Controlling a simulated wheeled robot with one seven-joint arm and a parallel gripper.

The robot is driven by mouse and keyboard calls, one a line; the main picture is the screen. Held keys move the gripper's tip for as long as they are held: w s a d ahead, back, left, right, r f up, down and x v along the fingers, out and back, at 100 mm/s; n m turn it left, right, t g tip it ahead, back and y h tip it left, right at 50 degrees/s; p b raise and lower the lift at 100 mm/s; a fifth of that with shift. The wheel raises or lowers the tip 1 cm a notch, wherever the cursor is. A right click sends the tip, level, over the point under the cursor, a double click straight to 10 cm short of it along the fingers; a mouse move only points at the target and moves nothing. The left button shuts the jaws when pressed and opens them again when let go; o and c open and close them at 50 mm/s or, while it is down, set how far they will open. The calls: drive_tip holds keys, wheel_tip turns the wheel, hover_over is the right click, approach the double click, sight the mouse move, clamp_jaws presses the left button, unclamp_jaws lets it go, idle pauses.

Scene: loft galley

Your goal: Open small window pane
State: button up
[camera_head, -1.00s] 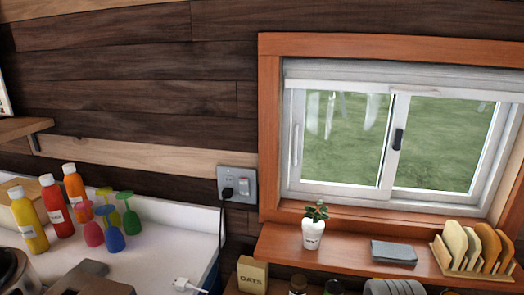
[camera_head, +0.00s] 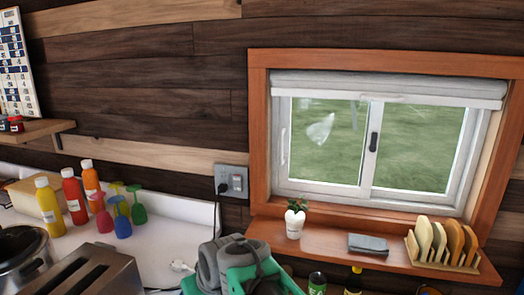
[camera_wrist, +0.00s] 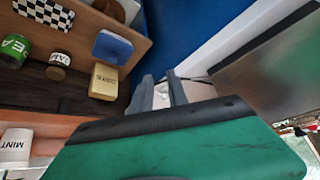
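The window (camera_head: 372,188) has a white frame with two side-by-side panes, set in a reddish wood surround. The left pane (camera_head: 325,140) and the right pane (camera_head: 418,147) both show grass outside and fill the frame, with no visible gap. A black handle (camera_head: 373,141) is on the middle upright, and a slim pale handle (camera_head: 283,145) is on the left edge. My green and grey arm shows at the bottom of the head view, well below the window. In the wrist view my gripper (camera_wrist: 160,88) has two grey fingers apart with nothing held; the window is not seen there.
A wooden sill (camera_head: 330,252) juts out below the window. It bears a potted plant (camera_head: 295,219), a grey folded item (camera_head: 368,243) and a rack with boards (camera_head: 440,243). Bottles (camera_head: 73,198), coloured glasses (camera_head: 120,216) and a toaster (camera_head: 90,277) stand at left. A box (camera_wrist: 104,81) is near my gripper.

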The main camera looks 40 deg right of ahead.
drive_tip(key=w+d+r+m+t, duration=0.1)
drive_tip(key=w+d+r+t, duration=0.2)
drive_tip(key=w+d+r, duration=0.35)
drive_tip(key=m+t+h, duration=0.2)
drive_tip(key=t+h, duration=0.4)
drive_tip(key=t, duration=0.2)
approach(282, 149)
drive_tip(key=x, duration=0.3)
drive_tip(key=p+x, duration=0.2)
drive_tip(key=x, duration=0.5)
drive_tip(key=shift+w+d, duration=0.2)
clamp_jaws()
